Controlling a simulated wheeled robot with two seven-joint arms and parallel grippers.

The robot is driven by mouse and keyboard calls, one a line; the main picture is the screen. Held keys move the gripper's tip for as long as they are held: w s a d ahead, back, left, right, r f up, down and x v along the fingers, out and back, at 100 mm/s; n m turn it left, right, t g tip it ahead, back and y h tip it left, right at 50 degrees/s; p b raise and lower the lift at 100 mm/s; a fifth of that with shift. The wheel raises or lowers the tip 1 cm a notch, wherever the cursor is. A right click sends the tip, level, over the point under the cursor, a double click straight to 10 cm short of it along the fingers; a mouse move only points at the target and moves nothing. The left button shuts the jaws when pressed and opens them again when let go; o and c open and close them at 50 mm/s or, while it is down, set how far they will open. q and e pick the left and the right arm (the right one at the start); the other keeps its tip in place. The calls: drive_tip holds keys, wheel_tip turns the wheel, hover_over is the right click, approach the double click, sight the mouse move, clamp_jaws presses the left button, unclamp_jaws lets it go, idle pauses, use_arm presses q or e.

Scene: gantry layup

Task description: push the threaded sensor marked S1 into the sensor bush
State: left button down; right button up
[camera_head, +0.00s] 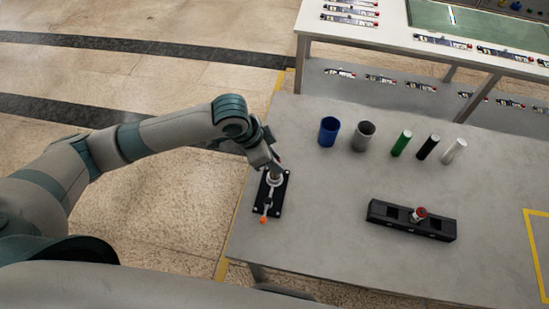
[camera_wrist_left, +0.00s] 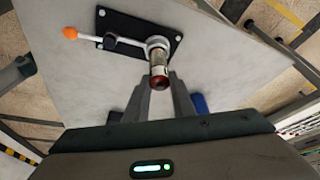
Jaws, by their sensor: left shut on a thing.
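My left gripper (camera_head: 273,165) is shut on a silver sensor with a dark red end (camera_wrist_left: 159,70), which also shows between its fingers in the left wrist view. No S1 marking is readable. The sensor bush (camera_wrist_left: 157,43) is a pale metal ring on a black plate (camera_head: 285,196) near the table's left edge. The sensor's far end is at the bush ring, in line with it; I cannot tell how deep it sits. In the head view the gripper hides most of the sensor. My right gripper is not in view.
A lever with an orange knob (camera_head: 263,219) lies along the plate. A black rack (camera_head: 385,212) holds another red-topped piece (camera_head: 420,213). A blue cup (camera_head: 329,131), a grey cup (camera_head: 363,135) and green (camera_head: 401,143), black (camera_head: 428,147) and white (camera_head: 454,150) cylinders stand behind. The middle table is clear.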

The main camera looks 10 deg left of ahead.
use_arm(q)
drive_tip(key=shift+f, duration=0.95)
drive_tip(key=c, duration=1.4)
unclamp_jaws()
drive_tip(key=shift+r, duration=0.1)
drive_tip(key=shift+s+a+r, duration=0.15)
drive_tip(key=shift+a+r, duration=0.1)
drive_tip(key=shift+r, duration=0.3)
drive_tip(key=b+v, duration=0.3)
drive_tip(key=v, duration=1.3)
drive_tip(key=shift+s, duration=0.1)
